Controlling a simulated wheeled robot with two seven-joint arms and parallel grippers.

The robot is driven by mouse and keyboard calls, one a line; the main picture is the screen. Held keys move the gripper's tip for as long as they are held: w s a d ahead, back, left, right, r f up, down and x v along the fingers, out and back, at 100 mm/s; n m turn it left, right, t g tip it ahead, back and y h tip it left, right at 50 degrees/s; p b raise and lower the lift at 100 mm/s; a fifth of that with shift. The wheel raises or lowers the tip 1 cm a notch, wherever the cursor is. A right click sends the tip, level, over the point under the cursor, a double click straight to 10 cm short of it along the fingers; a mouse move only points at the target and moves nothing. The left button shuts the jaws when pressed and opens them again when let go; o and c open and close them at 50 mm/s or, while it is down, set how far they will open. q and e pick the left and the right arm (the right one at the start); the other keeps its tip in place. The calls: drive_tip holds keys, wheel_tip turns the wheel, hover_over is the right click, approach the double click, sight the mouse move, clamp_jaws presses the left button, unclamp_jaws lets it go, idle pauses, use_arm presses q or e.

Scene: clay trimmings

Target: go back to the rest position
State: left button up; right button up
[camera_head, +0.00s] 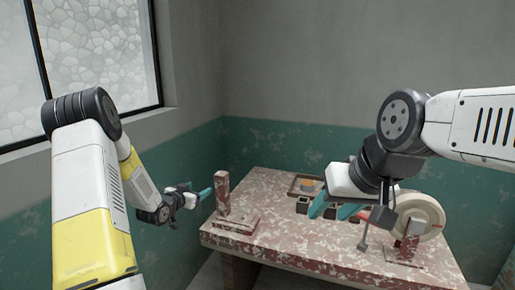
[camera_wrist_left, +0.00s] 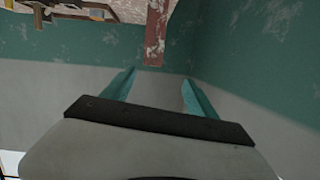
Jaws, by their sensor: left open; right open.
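My left gripper (camera_head: 206,191) is left of the table, close to the red-brown post at the table's left corner. Its two teal fingers also show in the left wrist view (camera_wrist_left: 158,92), spread apart with nothing between them. My right gripper (camera_head: 332,208) is above the right half of the table, in front of the round wheel, with its teal fingers pointing left. Its fingers are partly hidden by my wrist, and no object shows held in it.
The speckled red and white table (camera_head: 290,249) carries a post on a base (camera_head: 222,194), a small tray (camera_head: 300,184) with an orange item, several dark blocks (camera_head: 302,204) and a pale wheel (camera_head: 429,212) on a stand. A window is at left. The table's front middle is clear.

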use_arm(q)
drive_tip(key=s+d+r+n+g+y, duration=0.2)
drive_tip(key=s+r+g+y, duration=0.2)
drive_tip(key=s+r, duration=1.05)
drive_tip(key=s+d+r+g, duration=0.1)
drive_tip(key=s+d, duration=0.1)
drive_tip(key=s, duration=0.6)
drive_tip(key=s+d+r+n+g+h, duration=0.1)
drive_tip(key=s+d+r+g, duration=0.1)
drive_tip(key=s, duration=0.7)
drive_tip(key=s+d+r+n+g+h, duration=0.1)
drive_tip(key=s+d+r, duration=0.1)
drive_tip(key=s, duration=0.7)
drive_tip(key=shift+d, duration=0.5)
